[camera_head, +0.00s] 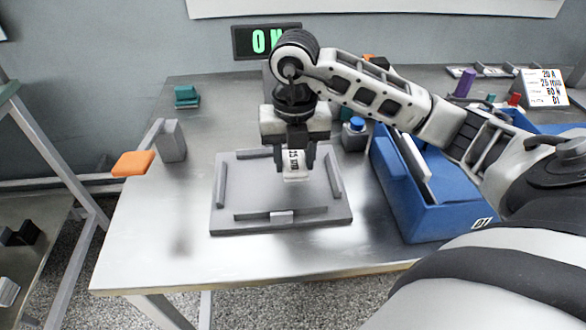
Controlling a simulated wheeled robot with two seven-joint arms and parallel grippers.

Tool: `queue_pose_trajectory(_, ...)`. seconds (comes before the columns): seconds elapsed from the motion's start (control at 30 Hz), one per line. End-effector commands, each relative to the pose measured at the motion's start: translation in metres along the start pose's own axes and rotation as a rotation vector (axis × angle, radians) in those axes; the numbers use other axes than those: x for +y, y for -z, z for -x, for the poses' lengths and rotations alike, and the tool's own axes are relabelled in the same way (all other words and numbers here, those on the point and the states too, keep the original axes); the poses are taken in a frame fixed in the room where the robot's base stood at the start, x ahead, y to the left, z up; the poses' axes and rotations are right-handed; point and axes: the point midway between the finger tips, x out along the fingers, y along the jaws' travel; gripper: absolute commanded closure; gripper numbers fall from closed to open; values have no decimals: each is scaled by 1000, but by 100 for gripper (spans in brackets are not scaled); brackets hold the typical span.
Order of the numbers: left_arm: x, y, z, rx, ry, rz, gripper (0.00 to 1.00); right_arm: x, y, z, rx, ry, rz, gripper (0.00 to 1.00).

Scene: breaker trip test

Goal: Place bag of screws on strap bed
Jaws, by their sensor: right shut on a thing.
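My right gripper (293,155) points down over the grey strap bed (240,220). It is shut on a small white labelled piece (293,170), which I take to be the bag of screws. The piece hangs between the fingers above the middle of the bed. I cannot tell for sure whether its lower end touches the bed. The bed is a flat plate with raised grey bars along its sides and front, and a small light block at the front bar. The back of the bed is partly hidden by the gripper. My left gripper is not in view.
A blue bin (430,215) stands right of the bed, under my right arm. A grey block with a blue button (356,128) is behind it. An orange paddle (133,163) on a grey post (171,140) and a teal block (187,97) are at left. The front-left table is clear.

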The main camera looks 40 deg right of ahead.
Motion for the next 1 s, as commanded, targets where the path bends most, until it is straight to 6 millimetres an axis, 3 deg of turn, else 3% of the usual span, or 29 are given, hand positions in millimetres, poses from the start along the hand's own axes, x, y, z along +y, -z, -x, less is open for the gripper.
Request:
queue_pose_trajectory(0.33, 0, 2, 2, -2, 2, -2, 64, 2, -5, -36, 2, 2, 0, 83)
queue_pose_trajectory(0.7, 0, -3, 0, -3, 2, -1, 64, 2, -6, -42, 0, 1, 1, 83)
queue_pose_trajectory(0.73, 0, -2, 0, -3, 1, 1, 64, 2, -6, -42, 0, 1, 1, 56)
queue_pose_trajectory(0.8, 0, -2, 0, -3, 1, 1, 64, 2, -6, -41, 0, 0, 0, 37)
queue_pose_trajectory(1.0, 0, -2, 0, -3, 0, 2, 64, 2, -6, -41, 0, 1, 0, 37)
